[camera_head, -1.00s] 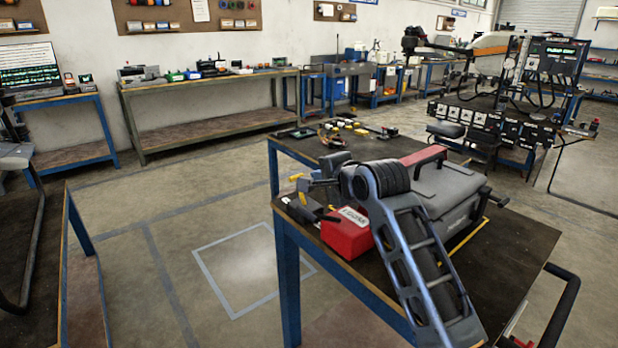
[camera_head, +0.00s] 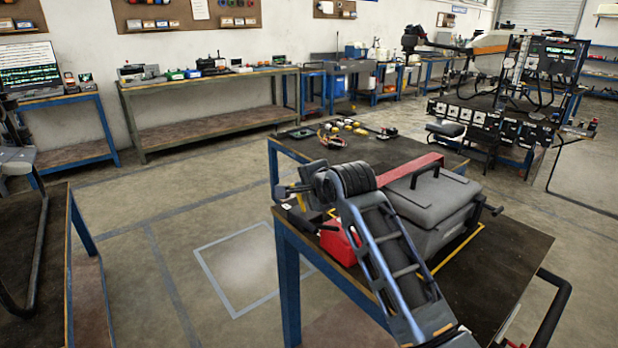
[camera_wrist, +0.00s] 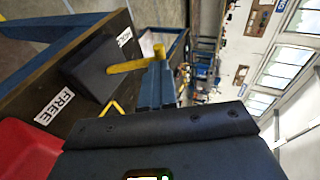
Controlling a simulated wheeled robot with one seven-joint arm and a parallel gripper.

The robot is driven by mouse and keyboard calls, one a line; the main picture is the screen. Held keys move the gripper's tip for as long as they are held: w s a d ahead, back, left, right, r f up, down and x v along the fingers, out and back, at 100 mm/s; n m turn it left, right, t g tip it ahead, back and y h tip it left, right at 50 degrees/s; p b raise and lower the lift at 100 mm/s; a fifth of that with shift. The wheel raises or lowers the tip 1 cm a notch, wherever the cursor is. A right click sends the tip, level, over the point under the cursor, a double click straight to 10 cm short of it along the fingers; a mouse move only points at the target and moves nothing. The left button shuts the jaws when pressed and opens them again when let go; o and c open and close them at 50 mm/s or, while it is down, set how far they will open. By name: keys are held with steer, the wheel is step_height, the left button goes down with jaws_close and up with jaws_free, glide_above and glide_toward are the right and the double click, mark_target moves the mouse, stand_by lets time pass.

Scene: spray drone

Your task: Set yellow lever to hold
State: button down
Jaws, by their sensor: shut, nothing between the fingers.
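The yellow lever (camera_wrist: 130,66), with a rounded knob at its end, stands out from a dark block (camera_wrist: 90,68) in the wrist view. A white FREE label (camera_wrist: 54,105) lies to the lower left and a second, small label (camera_wrist: 124,36), too small to read surely, lies above the lever. The lever points right in this tilted view; I cannot tell its exact setting. In the head view a small yellow part, probably the lever (camera_head: 281,191), shows beside my gripper (camera_head: 292,189). My gripper is shut and empty; I cannot tell whether it touches the lever.
A red box (camera_head: 340,243) sits close to the lever block, partly behind my arm. A grey case (camera_head: 435,200) fills the middle of the blue-legged table (camera_head: 510,255). Small parts lie at the table's far end. Open floor lies to the left.

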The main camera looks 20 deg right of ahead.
steer(key=shift+w+a+g+p, duration=0.2)
steer(key=shift+g+p, duration=0.1)
steer(key=shift+p, duration=0.1)
